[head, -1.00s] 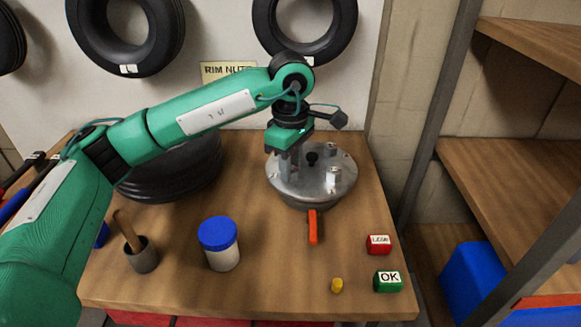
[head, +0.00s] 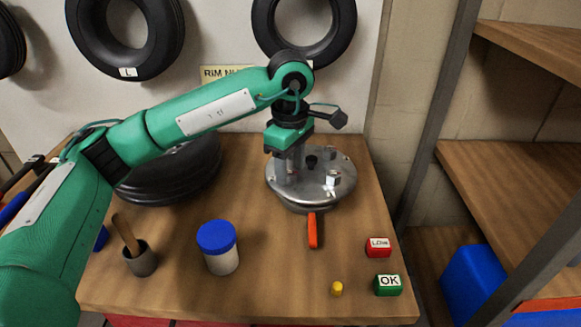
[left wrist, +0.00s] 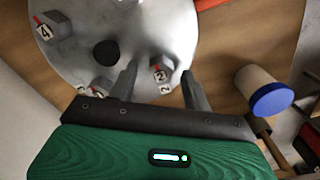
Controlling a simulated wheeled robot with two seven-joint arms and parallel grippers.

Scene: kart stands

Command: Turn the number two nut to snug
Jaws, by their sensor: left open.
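The round metal rim plate (head: 335,190) sits on the wooden bench. In the left wrist view the number two nut (left wrist: 161,68) is a grey block with a white "2" label and a red mark, and another "2" is on the plate beside it. My left gripper (left wrist: 163,84) is open, pointing down at the plate, with one finger on each side of this nut. I cannot tell whether the fingers touch it. In the head view my left gripper (head: 291,172) is over the plate's left side and hides this nut. My right gripper is not in view.
A nut marked 4 (left wrist: 50,27), another nut (left wrist: 98,86) and a black knob (left wrist: 106,52) stand on the plate. An orange handle (head: 312,231) juts forward. A blue-lidded jar (head: 220,255), red block (head: 378,248), green OK block (head: 388,285) and yellow piece (head: 337,288) stand in front.

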